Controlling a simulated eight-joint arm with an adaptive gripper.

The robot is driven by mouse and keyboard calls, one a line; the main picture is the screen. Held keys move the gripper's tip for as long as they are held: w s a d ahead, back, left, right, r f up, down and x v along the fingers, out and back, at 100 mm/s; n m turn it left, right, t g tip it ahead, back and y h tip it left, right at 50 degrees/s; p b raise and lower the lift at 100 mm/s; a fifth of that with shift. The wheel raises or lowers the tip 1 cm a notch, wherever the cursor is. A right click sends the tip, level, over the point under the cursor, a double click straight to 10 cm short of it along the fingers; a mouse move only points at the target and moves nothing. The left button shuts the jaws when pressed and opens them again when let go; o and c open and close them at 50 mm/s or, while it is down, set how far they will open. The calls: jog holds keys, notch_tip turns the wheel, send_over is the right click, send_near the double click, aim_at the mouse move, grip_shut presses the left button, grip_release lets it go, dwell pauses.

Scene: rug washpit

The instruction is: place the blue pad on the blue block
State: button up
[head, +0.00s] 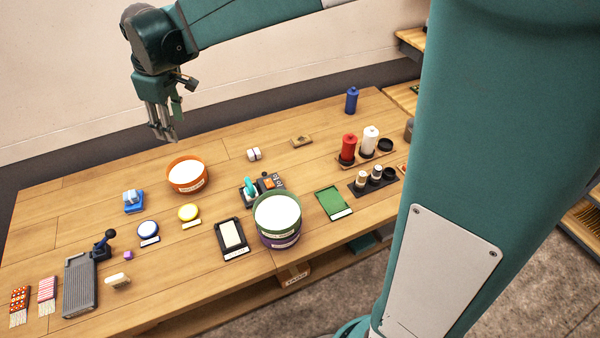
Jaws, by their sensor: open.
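A round blue pad (148,229) with a pale top lies on a dark labelled base at the left of the table. A small blue block (133,207) sits just behind it and a little left, with a pale white-and-blue piece (130,196) on top of it. Which of these the task calls the pad is not fully clear at this size. My gripper (164,129) is open and empty, pointing down high above the back of the table. It is well apart from the pad and the block.
A yellow round pad (189,213) lies right of the blue one. An orange tub (187,177) stands behind it, and a green tub (277,215) stands front centre. A grey tray (80,285) lies front left. The table's back left is clear.

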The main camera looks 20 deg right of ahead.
jog(key=s+d+r+m+t, duration=0.1)
jog(key=s+d+r+m, duration=0.15)
jog(key=s+d, duration=0.55)
jog(key=s+d+r+m+t, duration=0.1)
jog(key=s+d+r+m, duration=0.15)
jog(key=s+d, duration=0.55)
jog(key=s+d+f+m+t, duration=0.1)
jog(key=s+d+f+m, duration=0.1)
jog(key=s, duration=0.3)
jog(key=s+d+f+m, duration=0.2)
jog(key=s+d, duration=0.2)
jog(key=s, duration=0.1)
jog(key=s+d+f+m+t+h, duration=0.1)
jog(key=s+d+f+m, duration=0.1)
jog(key=s, duration=0.3)
jog(key=shift+s+d+f+t, duration=0.2)
jog(key=shift+d+t, duration=0.1)
jog(key=shift+d, duration=0.2)
